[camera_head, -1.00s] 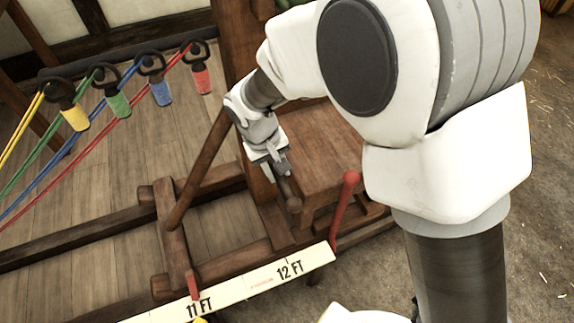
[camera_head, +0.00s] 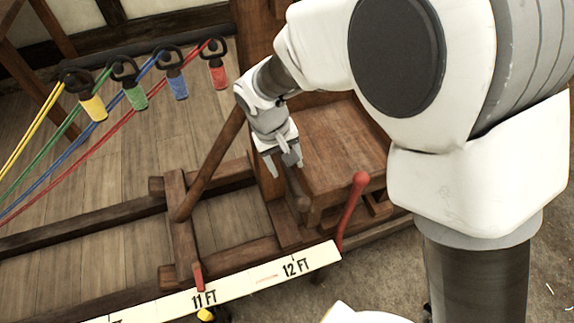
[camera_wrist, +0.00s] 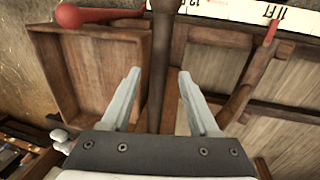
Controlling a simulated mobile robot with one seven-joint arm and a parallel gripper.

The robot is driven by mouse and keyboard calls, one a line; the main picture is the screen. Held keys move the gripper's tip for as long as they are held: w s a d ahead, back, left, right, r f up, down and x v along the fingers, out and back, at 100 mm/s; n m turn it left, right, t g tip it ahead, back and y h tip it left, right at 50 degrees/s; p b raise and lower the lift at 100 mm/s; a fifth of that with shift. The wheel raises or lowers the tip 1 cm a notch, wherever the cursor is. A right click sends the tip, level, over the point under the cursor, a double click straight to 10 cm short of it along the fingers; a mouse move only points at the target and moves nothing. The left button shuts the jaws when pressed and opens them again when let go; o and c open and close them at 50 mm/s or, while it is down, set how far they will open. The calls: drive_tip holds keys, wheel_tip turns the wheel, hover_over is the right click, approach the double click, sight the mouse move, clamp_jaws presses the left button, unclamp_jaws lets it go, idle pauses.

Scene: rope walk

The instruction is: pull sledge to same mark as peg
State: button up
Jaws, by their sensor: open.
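The sledge (camera_head: 182,230) is a dark wooden frame on rails with a slanting brace. Its red pointer (camera_head: 198,277) stands at the 11 FT mark of the white scale (camera_head: 245,283). A small yellow thing (camera_head: 207,314), perhaps the peg, shows partly below the scale near 11 FT; the scale hides the rest. My gripper (camera_head: 283,165) is open above a dark wooden handle (camera_head: 301,198) by the box-like stand. In the wrist view the handle (camera_wrist: 157,110) runs between the spread fingers (camera_wrist: 159,73), with gaps on both sides. The red pointer also shows there (camera_wrist: 272,32).
A red lever (camera_head: 350,205) rises beside the wooden stand (camera_head: 340,145), right of my gripper. Yellow, green, blue and red strands run to hooks with coloured grips (camera_head: 135,90) at upper left. Plank floor (camera_head: 110,250) lies clear between the rails.

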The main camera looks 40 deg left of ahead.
wheel_tip(320, 180, up, 15)
drive_tip(key=s+a+p, duration=0.1)
drive_tip(key=s+p, duration=0.1)
drive_tip(key=p, duration=0.1)
drive_tip(key=shift+s+a+p, duration=0.3)
drive_tip(key=shift+p, duration=0.05)
drive_tip(key=shift+f, duration=0.15)
drive_tip(key=w+d+r+m+y, duration=0.15)
drive_tip(key=w+d+r, duration=0.35)
drive_tip(key=d, duration=0.5)
drive_tip(key=w+d+r+m, duration=0.3)
drive_tip(key=w+d+r, duration=0.2)
drive_tip(key=d, duration=0.5)
drive_tip(key=s+d+r+m+t, duration=0.15)
drive_tip(key=s+d+m, duration=0.25)
drive_tip(key=d, duration=0.7)
drive_tip(key=s+d+r+m+t, duration=0.1)
drive_tip(key=s+d+m+t, duration=0.15)
drive_tip(key=d, duration=0.95)
wheel_tip(320, 180, up, 15)
drive_tip(key=s+m+p, duration=0.1)
drive_tip(key=p, duration=1.4)
drive_tip(key=shift+s+d, duration=0.2)
drive_tip(key=shift+c, duration=0.9)
